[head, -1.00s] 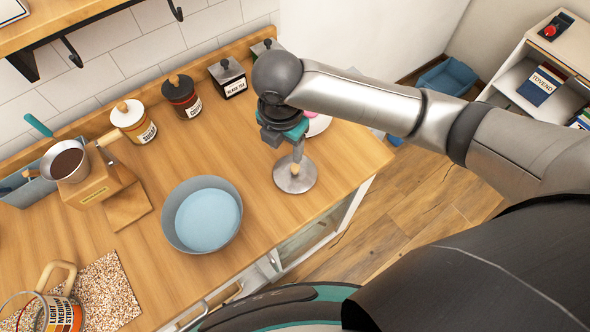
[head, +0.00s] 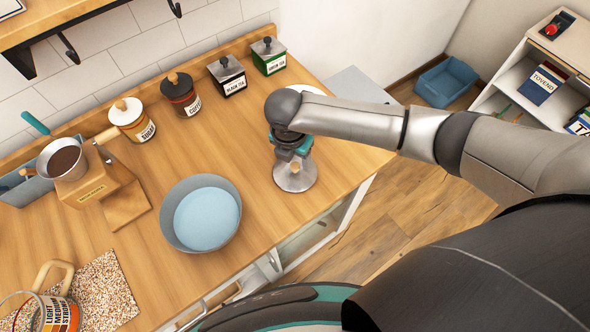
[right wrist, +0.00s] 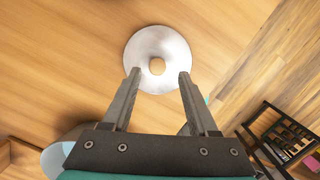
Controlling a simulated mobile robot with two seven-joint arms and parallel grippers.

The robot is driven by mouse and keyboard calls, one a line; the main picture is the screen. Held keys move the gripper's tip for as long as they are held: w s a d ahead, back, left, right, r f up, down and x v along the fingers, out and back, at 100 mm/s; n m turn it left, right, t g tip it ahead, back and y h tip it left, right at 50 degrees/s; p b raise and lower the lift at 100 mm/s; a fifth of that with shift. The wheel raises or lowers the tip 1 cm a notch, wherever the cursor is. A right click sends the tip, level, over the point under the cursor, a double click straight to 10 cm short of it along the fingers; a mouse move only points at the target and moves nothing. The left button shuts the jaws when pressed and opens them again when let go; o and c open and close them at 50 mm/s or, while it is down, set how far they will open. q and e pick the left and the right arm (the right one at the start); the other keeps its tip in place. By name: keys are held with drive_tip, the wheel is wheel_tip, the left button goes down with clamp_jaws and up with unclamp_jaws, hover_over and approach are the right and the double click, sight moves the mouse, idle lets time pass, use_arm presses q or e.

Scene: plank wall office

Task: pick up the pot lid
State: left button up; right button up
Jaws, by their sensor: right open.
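The pot lid (head: 294,178) is a round grey metal disc with a small wooden knob. It lies on the wooden counter near its right edge. In the right wrist view the pot lid (right wrist: 158,50) lies ahead of the fingertips, its knob roughly centred between them. My right gripper (head: 296,160) is just above the lid, pointing down, and partly hides it. In the right wrist view the right gripper (right wrist: 158,75) is open and empty, with its two fingers on either side of the knob's line. My left gripper is not in view.
A grey-blue bowl (head: 166,222) stands left of the lid on the counter (head: 130,180). Labelled canisters (head: 228,78) line the wall. A white plate (head: 314,98) shows behind my right arm. A coffee grinder (head: 112,195) stands at the left. The counter around the lid is clear.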

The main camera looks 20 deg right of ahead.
sight(295, 166)
drive_tip(key=shift+w+f, duration=0.15)
drive_tip(key=shift+f, duration=0.9)
drive_tip(key=shift+w+f, duration=0.15)
drive_tip(key=shift+f, duration=0.9)
clamp_jaws()
